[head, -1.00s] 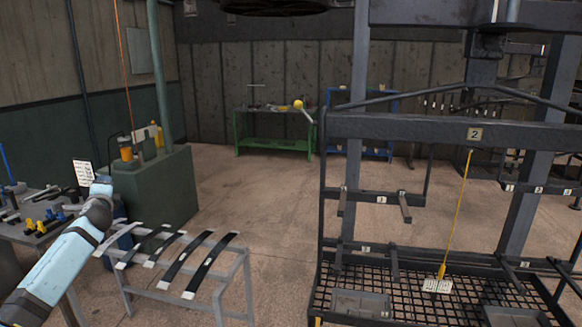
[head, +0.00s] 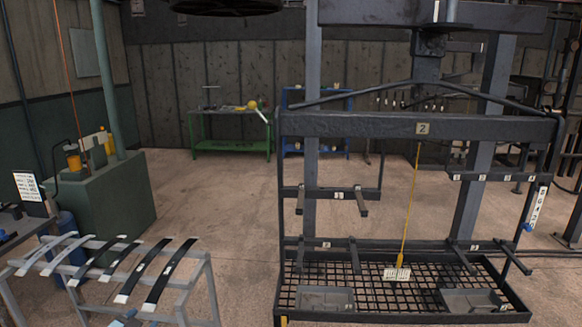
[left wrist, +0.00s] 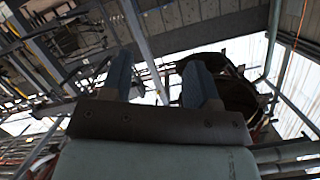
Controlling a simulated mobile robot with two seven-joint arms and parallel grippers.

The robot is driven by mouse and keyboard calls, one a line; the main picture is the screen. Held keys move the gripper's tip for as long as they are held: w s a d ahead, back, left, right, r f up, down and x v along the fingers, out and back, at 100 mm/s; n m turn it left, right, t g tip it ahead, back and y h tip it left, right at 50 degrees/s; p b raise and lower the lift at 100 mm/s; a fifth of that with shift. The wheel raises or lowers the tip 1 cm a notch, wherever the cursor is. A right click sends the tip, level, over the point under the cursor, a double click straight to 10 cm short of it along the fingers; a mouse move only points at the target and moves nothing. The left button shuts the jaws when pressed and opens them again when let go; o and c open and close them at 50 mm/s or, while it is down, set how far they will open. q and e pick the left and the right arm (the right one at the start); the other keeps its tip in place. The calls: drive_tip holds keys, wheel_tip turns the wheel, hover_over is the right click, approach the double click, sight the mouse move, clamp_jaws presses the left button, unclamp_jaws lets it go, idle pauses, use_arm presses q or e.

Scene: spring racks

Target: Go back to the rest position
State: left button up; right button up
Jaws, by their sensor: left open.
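My left gripper (left wrist: 159,75) shows in the left wrist view with its two blue fingers apart and nothing between them. Its fingers point toward the ceiling beams and lights. In the head view, only a small blue part of my left arm (head: 128,319) shows at the bottom edge, by the grey stand with the strips. My right gripper is not in view.
A black rack (head: 350,126) with hooks and a mesh base stands at the right. Several dark and light strips (head: 170,272) lie across a grey stand (head: 211,290) at the lower left. A green cabinet (head: 125,205) stands behind it. Open floor (head: 215,195) lies between.

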use_arm(q)
drive_tip(key=s+d+f+n+g+h, duration=0.1)
drive_tip(key=s+d+f, duration=0.3)
drive_tip(key=s+d, duration=0.3)
drive_tip(key=s+d+f+g+h, duration=0.1)
drive_tip(key=s+d+f, duration=0.3)
drive_tip(key=s, duration=1)
drive_tip(key=s+d+f+n+g+h, duration=0.1)
drive_tip(key=s+d+f, duration=0.3)
drive_tip(key=s+d, duration=0.6)
drive_tip(key=shift+s+d+n+g, duration=0.3)
drive_tip(key=shift+s+d, duration=0.05)
drive_tip(key=shift+s, duration=0.1)
